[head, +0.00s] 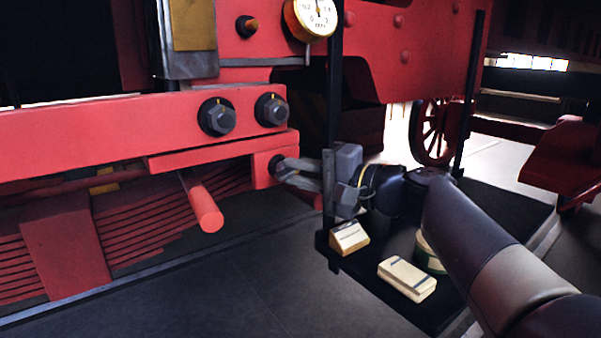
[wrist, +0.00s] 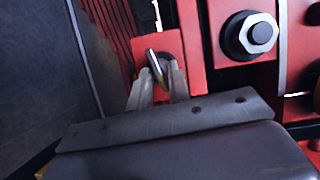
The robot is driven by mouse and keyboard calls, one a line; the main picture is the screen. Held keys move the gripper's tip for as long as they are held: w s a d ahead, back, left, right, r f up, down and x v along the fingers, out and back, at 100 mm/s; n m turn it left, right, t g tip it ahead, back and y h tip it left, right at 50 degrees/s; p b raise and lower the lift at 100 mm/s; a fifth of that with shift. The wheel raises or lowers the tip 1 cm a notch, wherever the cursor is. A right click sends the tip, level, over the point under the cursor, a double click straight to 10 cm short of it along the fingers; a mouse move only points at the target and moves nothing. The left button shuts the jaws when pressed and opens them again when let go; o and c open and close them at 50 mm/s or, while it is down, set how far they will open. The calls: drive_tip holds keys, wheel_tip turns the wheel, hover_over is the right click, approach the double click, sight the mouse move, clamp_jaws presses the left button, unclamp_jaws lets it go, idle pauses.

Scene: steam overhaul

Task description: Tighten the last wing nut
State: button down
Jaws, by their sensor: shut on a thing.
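The wing nut (head: 279,163) is on the small red block at the end of the lower red bar, mostly hidden by my fingers in the head view. In the wrist view it shows as a shiny metal piece (wrist: 156,63) between the fingertips, against the red block (wrist: 166,46). My gripper (head: 284,172) reaches in from the right, roughly level, and its two grey fingers are shut on the wing nut. The fingers also show in the wrist view (wrist: 157,80). How tight the nut sits cannot be told.
Two hex nuts (head: 218,117) (head: 271,110) stick out of the red beam just above. A red rod (head: 207,212) juts out at lower left. A dark tray (head: 350,276) below my arm holds two pale blocks (head: 349,238) (head: 407,279) and a green tin (head: 429,256). A gauge (head: 312,17) sits above.

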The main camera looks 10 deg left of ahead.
idle(0.7)
drive_tip(key=c, duration=1.6)
unclamp_jaws()
drive_tip(key=shift+o, duration=0.2)
drive_tip(key=v, duration=1)
drive_tip(key=shift+s+d, duration=0.15)
drive_tip(key=shift+d, duration=0.2)
